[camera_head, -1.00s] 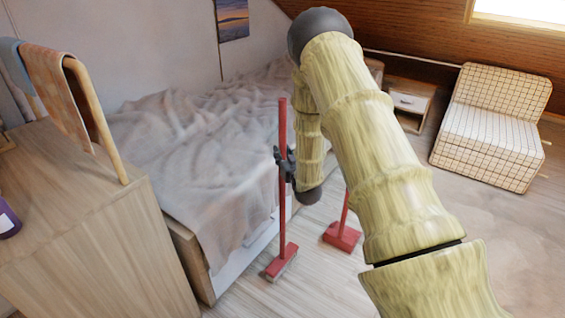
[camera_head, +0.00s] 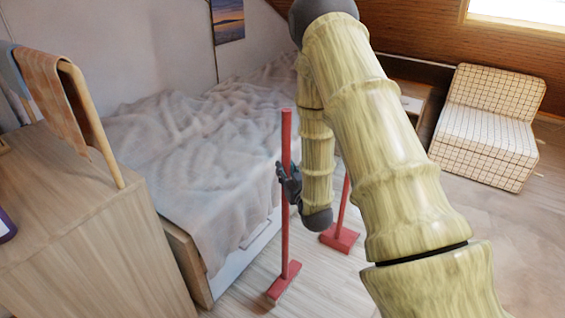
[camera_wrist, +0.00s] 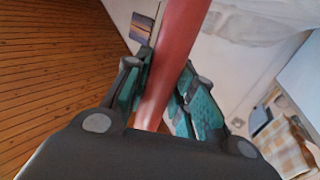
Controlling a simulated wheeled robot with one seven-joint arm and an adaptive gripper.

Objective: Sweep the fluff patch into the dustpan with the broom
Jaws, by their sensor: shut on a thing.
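The red broom (camera_head: 286,225) stands nearly upright on the wooden floor, its head (camera_head: 284,281) down beside the bed's side. My gripper (camera_head: 285,183) is shut on the broom's handle partway up. In the wrist view the red handle (camera_wrist: 173,65) runs between the two fingers. The red dustpan (camera_head: 340,237) with its raised handle rests on the floor to the right of the broom, partly behind my arm. I cannot make out the fluff patch in any view.
A bed (camera_head: 190,160) with a rumpled grey cover stands left of the broom. A wooden cabinet (camera_head: 90,230) fills the near left. A checkered chair (camera_head: 487,125) and a small nightstand (camera_head: 411,100) stand at the back right. The floor (camera_head: 510,225) at the right looks clear.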

